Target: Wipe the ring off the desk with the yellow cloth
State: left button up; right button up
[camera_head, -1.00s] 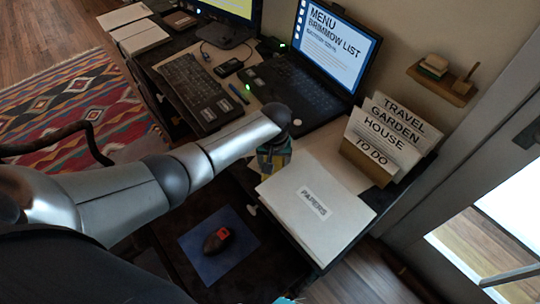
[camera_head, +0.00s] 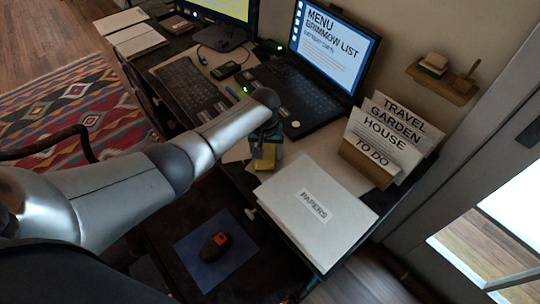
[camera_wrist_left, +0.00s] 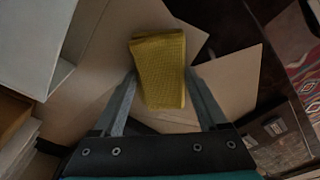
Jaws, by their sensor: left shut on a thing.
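The yellow cloth (camera_head: 266,158) is between the fingers of my left gripper (camera_head: 264,146), low over the desk's near edge, left of the papers box. In the left wrist view the cloth (camera_wrist_left: 160,72) is a folded, textured pad, and the fingers of my left gripper (camera_wrist_left: 162,100) are shut on its two sides. Pale sheets on the desk (camera_wrist_left: 110,65) lie under and around it. I cannot tell whether the cloth touches them. I cannot make out the ring in either view; the arm and cloth hide part of the desk. My right gripper is not in view.
A white box labelled PAPERS (camera_head: 318,232) is right of my gripper. An open laptop (camera_head: 305,85), a keyboard (camera_head: 190,88) and a phone (camera_head: 226,70) are behind it. A file holder (camera_head: 368,163) stands at right.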

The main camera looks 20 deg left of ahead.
pick_arm(q)
jog(key=shift+w+a+b, duration=0.35)
jog(key=shift+w+a, duration=0.1)
jog(key=shift+a, duration=0.35)
jog(key=shift+w+a+b, duration=0.3)
jog(key=shift+w+a, duration=0.1)
jog(key=shift+a, duration=0.35)
